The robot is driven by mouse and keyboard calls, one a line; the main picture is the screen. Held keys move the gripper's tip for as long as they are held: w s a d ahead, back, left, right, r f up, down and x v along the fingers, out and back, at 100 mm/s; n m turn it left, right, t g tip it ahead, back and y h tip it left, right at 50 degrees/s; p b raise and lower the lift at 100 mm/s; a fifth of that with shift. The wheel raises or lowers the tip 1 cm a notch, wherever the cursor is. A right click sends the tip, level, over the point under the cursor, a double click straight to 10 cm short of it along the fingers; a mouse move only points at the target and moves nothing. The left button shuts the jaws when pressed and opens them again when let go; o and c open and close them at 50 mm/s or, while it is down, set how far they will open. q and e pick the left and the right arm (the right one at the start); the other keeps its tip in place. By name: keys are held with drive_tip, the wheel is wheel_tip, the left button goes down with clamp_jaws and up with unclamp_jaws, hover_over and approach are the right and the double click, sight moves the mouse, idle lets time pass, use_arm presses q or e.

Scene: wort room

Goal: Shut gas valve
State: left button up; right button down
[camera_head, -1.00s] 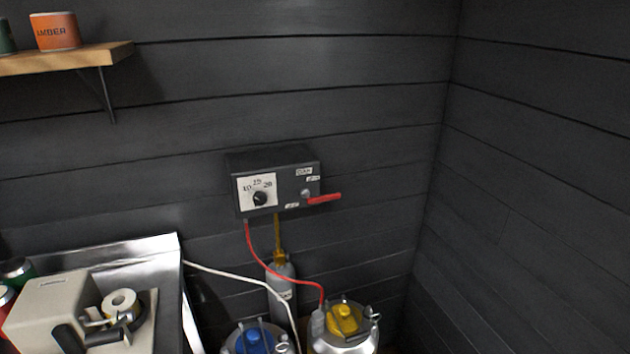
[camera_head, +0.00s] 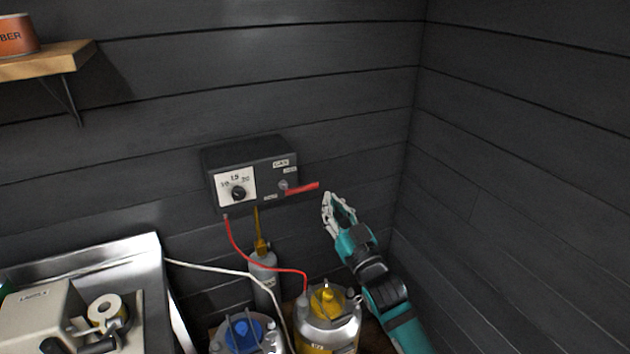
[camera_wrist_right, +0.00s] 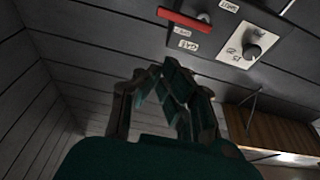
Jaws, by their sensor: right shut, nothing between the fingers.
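The gas valve is a red lever (camera_head: 302,188) on the front of a dark control box (camera_head: 250,172) fixed to the wall. The lever points right, close to horizontal, from its pivot. In the right wrist view the red lever (camera_wrist_right: 185,20) shows at the top, beside the box's labels. My right gripper (camera_head: 327,198) is shut and empty, just right of and slightly below the lever's tip in the head view, with no visible contact. It also shows in the right wrist view (camera_wrist_right: 165,72), below the lever in the picture. My left gripper is out of view.
The box has a round dial (camera_head: 238,193). A red hose (camera_head: 245,255) runs from it to a keg with a yellow top (camera_head: 327,300). A blue-topped keg (camera_head: 243,335) and grey gas cylinder (camera_head: 263,270) stand nearby. A metal counter (camera_head: 140,250) is at left.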

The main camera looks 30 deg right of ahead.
drive_tip(key=shift+d+r, duration=0.15)
drive_tip(key=shift+r, duration=0.35)
drive_tip(key=a+r+p+x, duration=0.1)
drive_tip(key=p+x, duration=0.2)
drive_tip(key=x, duration=0.7)
drive_tip(key=shift+d+f+p, duration=0.2)
drive_tip(key=shift+f+p, duration=0.1)
drive_tip(key=shift+f, duration=0.9)
drive_tip(key=shift+d+f+p, duration=0.25)
drive_tip(key=shift+f+p, duration=0.05)
drive_tip(key=shift+f, duration=0.9)
